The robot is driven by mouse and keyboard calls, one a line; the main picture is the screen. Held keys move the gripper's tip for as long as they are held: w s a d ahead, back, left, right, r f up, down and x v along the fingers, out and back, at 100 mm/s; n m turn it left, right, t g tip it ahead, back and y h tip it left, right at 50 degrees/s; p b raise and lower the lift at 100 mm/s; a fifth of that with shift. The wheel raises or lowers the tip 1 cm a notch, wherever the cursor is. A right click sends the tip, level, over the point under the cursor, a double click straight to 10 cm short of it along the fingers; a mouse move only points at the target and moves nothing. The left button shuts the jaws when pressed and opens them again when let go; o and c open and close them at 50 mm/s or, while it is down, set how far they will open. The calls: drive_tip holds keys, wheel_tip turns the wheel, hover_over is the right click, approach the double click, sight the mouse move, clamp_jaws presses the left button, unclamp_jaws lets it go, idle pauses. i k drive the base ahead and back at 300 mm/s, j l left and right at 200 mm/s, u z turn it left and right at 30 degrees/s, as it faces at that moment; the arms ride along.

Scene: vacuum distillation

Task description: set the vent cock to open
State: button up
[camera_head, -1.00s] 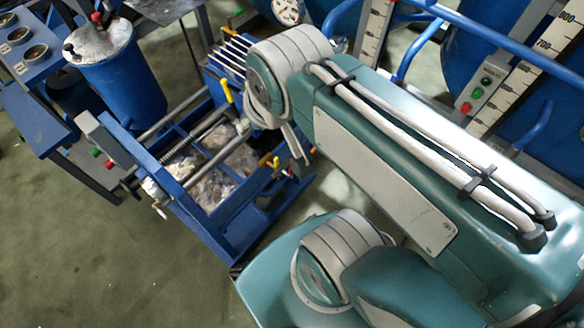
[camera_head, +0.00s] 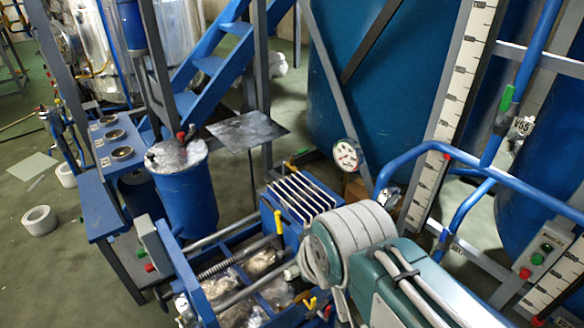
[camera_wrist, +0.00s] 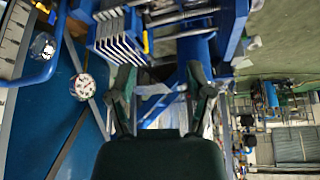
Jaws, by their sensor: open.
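No part is clearly marked as the vent cock, so I cannot tell which one it is. Small handles that could be cocks are a yellow lever (camera_head: 279,222) beside the plate stack, a second yellow lever (camera_head: 311,303) low near my arm, a red knob (camera_head: 181,136) on the blue vessel's lid, and a green lever (camera_head: 507,98) on the blue pipe. In the wrist view a yellow handle (camera_wrist: 146,41) stands beyond the left finger. My gripper (camera_wrist: 161,78) is open and empty, above the blue machine. In the head view my arm hides it.
The blue vessel (camera_head: 186,200) and a plate stack (camera_head: 302,200) stand by the blue machine frame (camera_head: 205,306). A round gauge (camera_head: 346,155) is behind. Blue pipe railing (camera_head: 430,148) and a scale post (camera_head: 452,100) stand at the right. Free floor (camera_head: 60,275) lies at the left.

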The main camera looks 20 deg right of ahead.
sight(305, 151)
drive_tip(key=i+l+u, duration=0.2)
drive_tip(key=l, duration=0.95)
drive_tip(key=l+u, duration=0.25)
drive_tip(key=l, duration=0.9)
drive_tip(key=i+j+u, duration=0.05)
